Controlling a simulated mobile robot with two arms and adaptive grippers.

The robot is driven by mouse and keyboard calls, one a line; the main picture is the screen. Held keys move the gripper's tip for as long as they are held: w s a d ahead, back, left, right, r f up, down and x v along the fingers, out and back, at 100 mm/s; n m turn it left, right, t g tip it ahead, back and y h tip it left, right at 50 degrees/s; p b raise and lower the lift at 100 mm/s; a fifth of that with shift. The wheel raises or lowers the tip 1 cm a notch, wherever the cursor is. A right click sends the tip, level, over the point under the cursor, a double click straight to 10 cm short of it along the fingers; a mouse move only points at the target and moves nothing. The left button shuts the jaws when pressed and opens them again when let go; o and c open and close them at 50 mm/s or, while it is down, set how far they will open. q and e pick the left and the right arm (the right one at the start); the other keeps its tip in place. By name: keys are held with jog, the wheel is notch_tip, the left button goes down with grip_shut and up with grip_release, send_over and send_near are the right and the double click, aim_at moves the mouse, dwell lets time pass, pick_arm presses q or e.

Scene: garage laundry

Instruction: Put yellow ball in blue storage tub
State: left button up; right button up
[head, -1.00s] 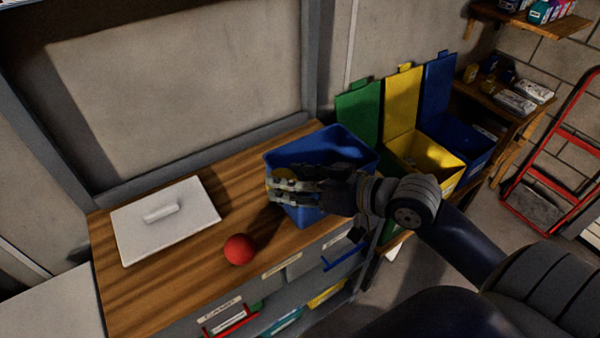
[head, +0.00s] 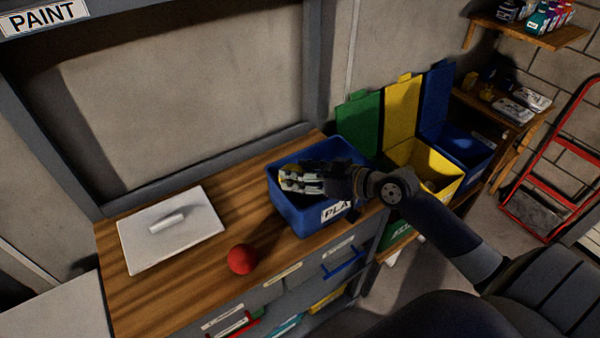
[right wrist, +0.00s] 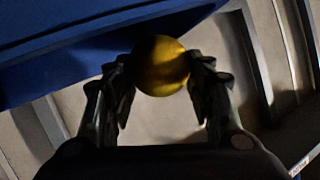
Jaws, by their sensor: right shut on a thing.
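The blue storage tub (head: 292,217) stands on the wooden worktop, open at the top, with a partly hidden white label on its front. My right gripper (head: 287,180) is over the tub's opening, its arm reaching in from the right. In the right wrist view the yellow ball (right wrist: 161,66) sits between the two fingertips, and the gripper is shut on it. The tub's blue wall (right wrist: 60,62) fills the top left of that view. In the head view the ball is mostly hidden by the fingers. My left gripper is not in view.
A red ball (head: 242,259) and a white lid with a handle (head: 170,228) lie on the worktop (head: 215,245) left of the tub. Green, yellow and blue lidded bins (head: 425,165) stand to the right. Drawers are below the worktop's front edge.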

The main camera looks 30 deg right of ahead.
jog(key=shift+f, duration=0.15)
jog(key=o, duration=0.6)
jog(key=shift+f, duration=0.1)
jog(key=o, duration=0.4)
jog(key=shift+o, duration=0.2)
jog(key=shift+r, duration=0.3)
jog(key=shift+s+d, duration=0.1)
jog(key=shift+s, duration=0.1)
jog(key=b+v, duration=0.3)
jog(key=v, duration=0.8)
jog(key=shift+s, duration=0.2)
